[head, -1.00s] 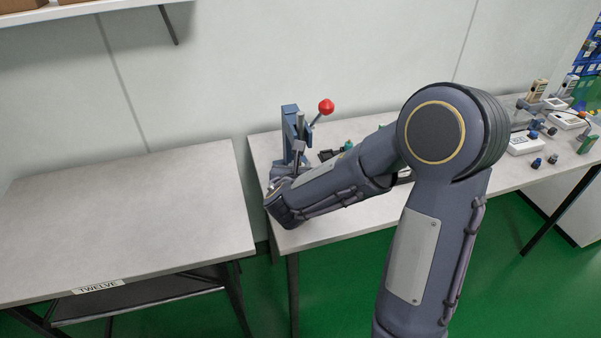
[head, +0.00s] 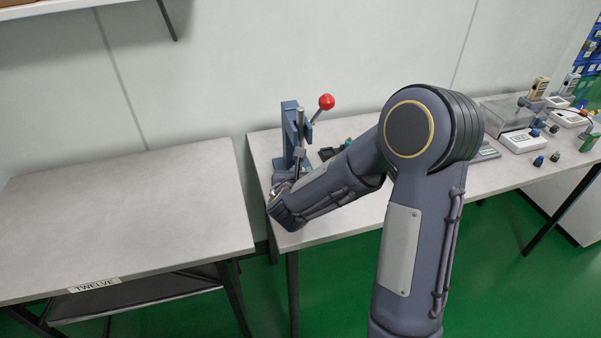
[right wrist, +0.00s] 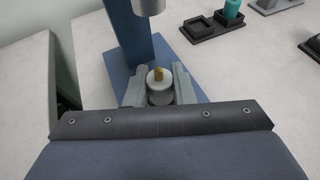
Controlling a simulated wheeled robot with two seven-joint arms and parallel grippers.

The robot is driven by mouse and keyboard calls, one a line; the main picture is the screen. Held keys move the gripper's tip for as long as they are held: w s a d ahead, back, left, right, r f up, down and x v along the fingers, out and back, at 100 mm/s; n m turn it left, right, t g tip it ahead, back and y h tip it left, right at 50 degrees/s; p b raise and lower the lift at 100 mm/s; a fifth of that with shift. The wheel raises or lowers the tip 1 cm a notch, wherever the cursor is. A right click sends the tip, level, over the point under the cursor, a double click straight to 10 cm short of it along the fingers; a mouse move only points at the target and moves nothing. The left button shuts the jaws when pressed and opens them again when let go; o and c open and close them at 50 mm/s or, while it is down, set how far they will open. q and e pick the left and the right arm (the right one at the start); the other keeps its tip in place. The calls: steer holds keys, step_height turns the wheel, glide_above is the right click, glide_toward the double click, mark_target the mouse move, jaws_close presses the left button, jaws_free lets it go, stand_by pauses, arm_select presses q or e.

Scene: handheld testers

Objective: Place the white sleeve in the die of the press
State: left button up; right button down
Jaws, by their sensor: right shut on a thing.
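The blue press (head: 291,135) with a red ball on its lever (head: 326,102) stands at the left end of the right-hand table. My right gripper (head: 281,184) is at the foot of the press, mostly hidden by my forearm. The die is not clearly seen, and I cannot tell whether the sleeve is seated.
Black holders (right wrist: 212,26), one with a teal piece (right wrist: 231,8), sit right of the press. White testers (head: 523,141) and small knobs stand farther right on the table. The left table (head: 120,225), marked TWELVE, is bare, with a gap between the tables.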

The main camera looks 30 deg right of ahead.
steer(key=shift+f+b, duration=0.35)
steer(key=c, duration=1.2)
jaws_free()
steer(key=shift+c, duration=0.2)
